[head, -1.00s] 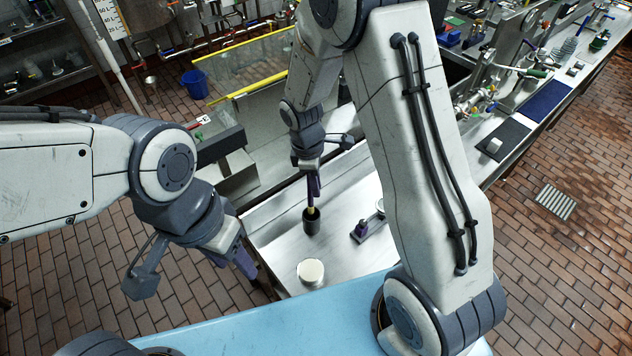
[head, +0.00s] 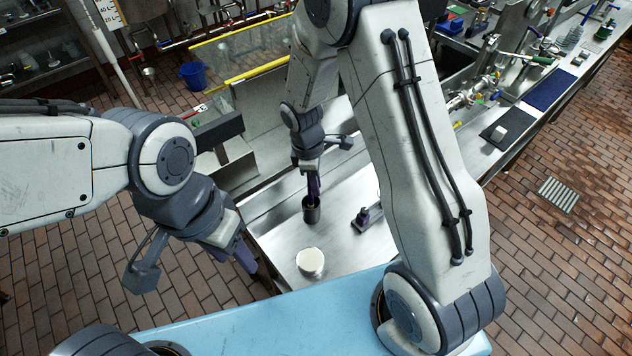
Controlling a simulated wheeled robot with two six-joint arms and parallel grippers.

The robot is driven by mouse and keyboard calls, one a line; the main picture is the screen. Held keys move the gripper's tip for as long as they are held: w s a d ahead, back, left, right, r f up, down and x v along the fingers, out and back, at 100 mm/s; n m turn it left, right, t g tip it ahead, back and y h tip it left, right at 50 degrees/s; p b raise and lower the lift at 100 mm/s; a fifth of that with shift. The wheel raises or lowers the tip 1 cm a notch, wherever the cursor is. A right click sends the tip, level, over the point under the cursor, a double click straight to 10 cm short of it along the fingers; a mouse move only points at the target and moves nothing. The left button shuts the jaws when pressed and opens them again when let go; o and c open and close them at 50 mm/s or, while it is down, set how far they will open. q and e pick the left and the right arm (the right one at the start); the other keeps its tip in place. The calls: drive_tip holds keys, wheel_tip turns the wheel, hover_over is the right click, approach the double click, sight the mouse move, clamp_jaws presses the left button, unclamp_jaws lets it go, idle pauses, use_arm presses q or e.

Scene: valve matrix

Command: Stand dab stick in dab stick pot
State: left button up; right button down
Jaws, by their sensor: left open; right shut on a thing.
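The dab stick pot, a small dark cylinder (head: 312,215), stands upright on the steel worktop (head: 345,252). My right gripper (head: 313,193) points down right above the pot, its purple fingers at the pot's mouth. It is shut on the dab stick, which is mostly hidden between the fingers and inside the pot's rim. I cannot tell whether the stick's lower end touches the pot's bottom. My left gripper (head: 246,262) is open and empty, off to the left at the worktop's near-left edge.
A round container with a pale top (head: 310,262) stands in front of the pot. A sink and a bench with fittings (head: 510,133) lie at the right.

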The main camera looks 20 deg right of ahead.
drive_tip(key=c, duration=0.8)
unclamp_jaws()
drive_tip(key=shift+o, duration=0.2)
drive_tip(key=r, duration=0.3)
drive_tip(key=r+b, duration=0.1)
drive_tip(key=r, duration=0.3)
drive_tip(key=a+r+b, duration=0.1)
drive_tip(key=r, duration=0.2)
drive_tip(key=shift+w+r, duration=0.2)
drive_tip(key=shift+w, duration=0.05)
drive_tip(key=shift+a, duration=0.1)
drive_tip(key=s+a+r+m+y+b, duration=0.1)
drive_tip(key=s+a+m, duration=0.2)
drive_tip(key=s, duration=0.8)
drive_tip(key=s+a+r+m+y+b, duration=0.1)
drive_tip(key=s+a, duration=0.4)
drive_tip(key=s, duration=0.6)
drive_tip(key=shift+s+a+r+m+t+b, duration=0.15)
drive_tip(key=shift+s+r+m+t+b, duration=0.2)
drive_tip(key=shift+m+b, duration=0.65)
